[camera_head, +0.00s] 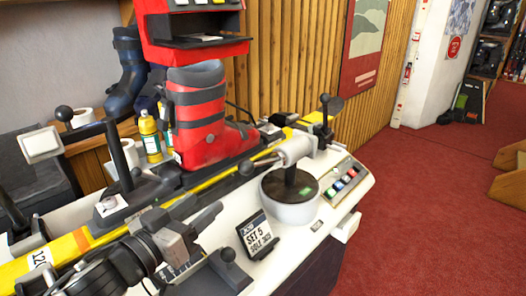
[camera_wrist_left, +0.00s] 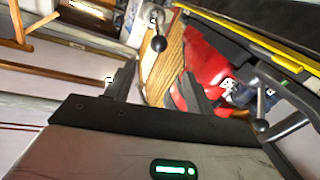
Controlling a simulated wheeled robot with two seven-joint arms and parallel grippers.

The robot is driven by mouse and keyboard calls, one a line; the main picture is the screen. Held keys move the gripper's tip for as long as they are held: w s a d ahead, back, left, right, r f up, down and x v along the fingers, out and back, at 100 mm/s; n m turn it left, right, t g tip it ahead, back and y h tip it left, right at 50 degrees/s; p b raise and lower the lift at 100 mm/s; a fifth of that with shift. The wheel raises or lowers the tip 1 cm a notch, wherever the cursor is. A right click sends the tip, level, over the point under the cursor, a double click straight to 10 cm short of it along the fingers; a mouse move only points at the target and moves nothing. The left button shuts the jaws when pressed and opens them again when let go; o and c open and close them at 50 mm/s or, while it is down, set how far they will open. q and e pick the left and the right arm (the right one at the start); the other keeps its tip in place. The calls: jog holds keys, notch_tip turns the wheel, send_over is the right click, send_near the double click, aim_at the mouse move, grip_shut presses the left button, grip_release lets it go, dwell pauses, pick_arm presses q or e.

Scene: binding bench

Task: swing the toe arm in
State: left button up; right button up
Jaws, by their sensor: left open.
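A red ski boot (camera_head: 203,115) stands on the yellow ski (camera_head: 230,166), its toe to the right. Beyond the toe, a pivoting arm with a white barrel (camera_head: 294,149) and a black ball knob (camera_head: 246,168) stands on a round white base (camera_head: 291,207); it looks like the toe arm. My left gripper (camera_head: 205,236) is open and empty at the front left, apart from that arm. In the left wrist view its fingers (camera_wrist_left: 158,88) are spread, with a black ball knob (camera_wrist_left: 158,44) farther off and the boot (camera_wrist_left: 206,62) to the right. My right gripper is out of sight.
A "SET 5" sign (camera_head: 257,236) stands at the bench's front. A button panel (camera_head: 343,182) is at the right end. A red unit (camera_head: 192,32) hangs above the boot. Another arm with a white pad (camera_head: 41,145) is at the left. Red carpet (camera_head: 430,200) lies clear at right.

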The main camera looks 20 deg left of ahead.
pick_arm(q)
send_near(241, 172)
jog(key=w, duration=0.4)
jog(key=w+d+p, duration=0.1)
jog(key=w, duration=0.3)
jog(key=w+p, duration=0.1)
jog(key=w, duration=0.2)
jog(key=shift+w+d, duration=0.3)
jog(key=shift+w, duration=0.1)
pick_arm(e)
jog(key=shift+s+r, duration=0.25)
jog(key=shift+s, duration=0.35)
